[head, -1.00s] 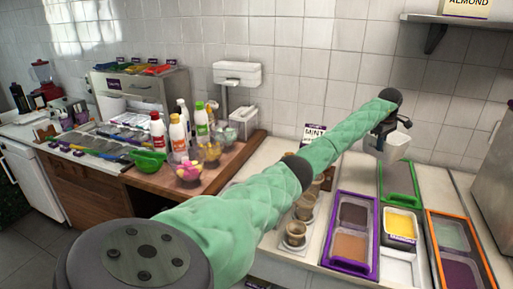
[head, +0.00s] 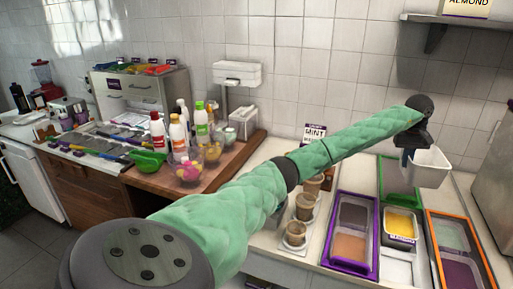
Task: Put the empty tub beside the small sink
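A white tub (head: 428,169) hangs in the air at the right, above the counter with the topping bins. My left gripper (head: 409,153) is at the tub's left side and appears shut on its edge. The dark fingers are small and partly hidden by my wrist. The little of the tub's inside that shows is plain white. My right gripper is not in view. I cannot clearly make out a small sink in this view.
Purple-framed bins (head: 350,245), a yellow-filled bin (head: 400,224), a green-framed bin (head: 398,180) and an orange-framed bin (head: 458,250) fill the counter below. Cups (head: 296,233) stand left of them. Bottles (head: 178,132) and bowls crowd the wooden counter. A shelf (head: 450,20) juts out upper right.

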